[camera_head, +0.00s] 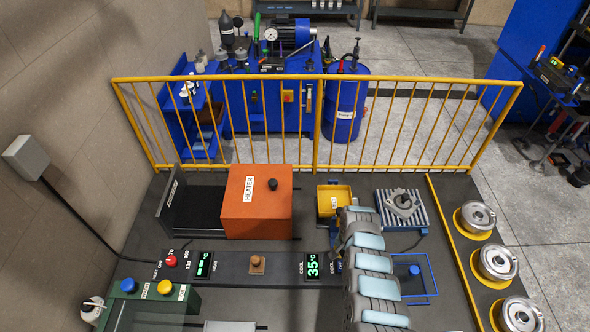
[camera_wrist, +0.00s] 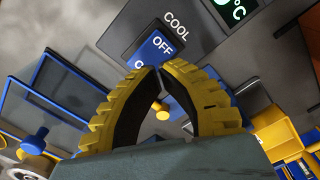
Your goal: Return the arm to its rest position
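My arm reaches up from the bottom of the head view, and my gripper (camera_head: 343,243) is at its far end, by the cooling controls. In the wrist view, the yellow, ribbed fingers of my gripper (camera_wrist: 159,70) curve together and their tips meet. Nothing is held between them. Just beyond the tips is the blue cool switch (camera_wrist: 158,46), with OFF readable on it. In the head view the switch (camera_head: 338,265) is partly hidden by my arm. I cannot tell whether the fingertips touch it.
Around me are the orange heater (camera_head: 258,200), the yellow bin (camera_head: 334,199), a blue striped fixture (camera_head: 402,209), the cool display (camera_head: 313,265) reading 35 and a blue wire frame (camera_head: 430,275). Three round metal pots (camera_head: 497,262) line the right edge. A yellow railing (camera_head: 318,125) closes the back.

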